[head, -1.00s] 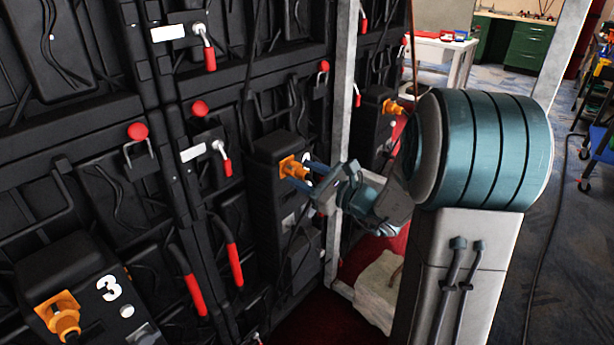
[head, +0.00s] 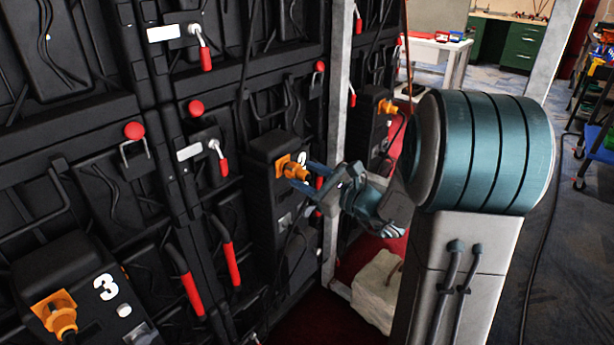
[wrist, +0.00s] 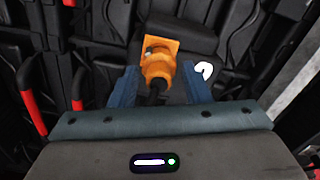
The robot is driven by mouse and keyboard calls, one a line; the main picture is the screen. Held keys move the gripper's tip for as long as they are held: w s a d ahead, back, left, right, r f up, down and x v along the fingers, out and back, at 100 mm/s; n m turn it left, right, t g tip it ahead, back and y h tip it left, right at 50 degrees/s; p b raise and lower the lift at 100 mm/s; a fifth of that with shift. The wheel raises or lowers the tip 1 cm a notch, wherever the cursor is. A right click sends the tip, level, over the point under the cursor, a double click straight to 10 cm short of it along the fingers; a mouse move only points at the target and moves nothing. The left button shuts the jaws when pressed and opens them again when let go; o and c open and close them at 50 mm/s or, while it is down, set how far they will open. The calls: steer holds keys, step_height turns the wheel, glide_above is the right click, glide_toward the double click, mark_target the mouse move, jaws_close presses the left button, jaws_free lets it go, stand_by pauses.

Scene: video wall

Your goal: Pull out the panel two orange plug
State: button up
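The panel two orange plug (head: 292,169) sits in its orange socket on a black box marked 2 in the head view. In the wrist view the plug (wrist: 157,68) stands between the two blue fingers, its dark cable end toward me. My gripper (head: 312,175) is open, with its fingers on either side of the plug's rear part; it also shows in the wrist view (wrist: 158,85). Gaps show between the plug and both fingers, so they do not appear to touch it. The white 2 (wrist: 204,70) is partly hidden by the right finger.
Another orange plug (head: 62,318) is on the panel marked 3 at lower left, and one more (head: 388,107) is on a box beyond the metal post (head: 335,150). Red-handled levers (head: 232,262) stick out left of the gripper.

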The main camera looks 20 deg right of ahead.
steer(key=p+v, duration=0.2)
steer(key=v, duration=1.1)
steer(key=shift+s+d, duration=0.25)
steer(key=shift+s, duration=0.05)
steer(key=shift+a, duration=0.1)
steer(key=s+a+r+n+g+h+p, duration=0.1)
steer(key=s+a+r+n+g+p, duration=0.4)
steer(key=s+a+n+g+p, duration=0.15)
steer(key=s+a+r+n+g+p, duration=0.5)
steer(key=a+n+g+p, duration=0.1)
steer(key=a+n+p, duration=0.15)
steer(key=s+d+r+n+h+p, duration=0.1)
steer(key=d+r+n+h+p, duration=0.1)
steer(key=r+n+h+p, duration=0.2)
steer(key=s+d+r+n+h+p, duration=0.1)
steer(key=d+r+n+h+p, duration=0.1)
steer(key=r+n+h+p, duration=0.3)
step_height(320, 180, up, 3)
steer(key=shift+s+f+n+t+h+p, duration=0.15)
steer(key=shift+s+n+t+h+p, duration=0.2)
steer(key=shift+n+p, duration=0.65)
